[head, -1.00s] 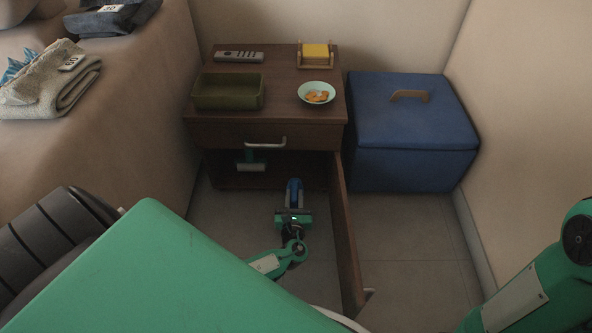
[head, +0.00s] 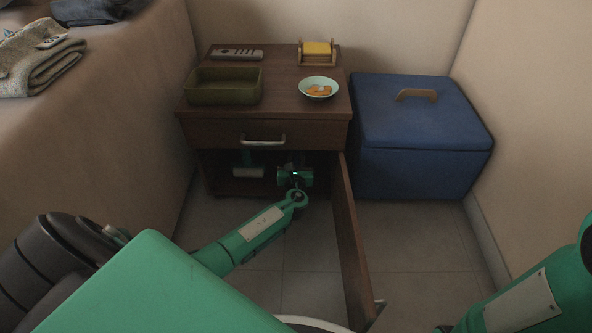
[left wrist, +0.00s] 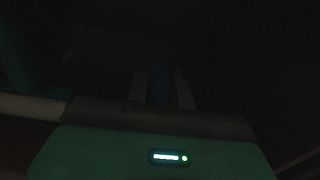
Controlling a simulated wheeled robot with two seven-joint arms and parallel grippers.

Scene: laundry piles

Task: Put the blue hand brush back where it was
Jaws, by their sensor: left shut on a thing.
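My left gripper (head: 294,174) is inside the lower compartment of the brown nightstand (head: 240,132), under its drawer. In the left wrist view it is shut on the blue hand brush (left wrist: 160,87), which shows only as a dim blue strip between the fingers. In the head view the brush is hidden by the gripper and the shadow. The compartment's door (head: 352,245) stands open, to the right of my left arm. My right gripper is out of view; only part of that arm shows at lower right.
A green-handled roller (head: 248,171) is in the compartment, left of the gripper. On top are a green tray (head: 222,98), a remote (head: 238,54), a bowl (head: 318,90) and a yellow-filled holder (head: 318,62). A blue box (head: 420,165) stands right.

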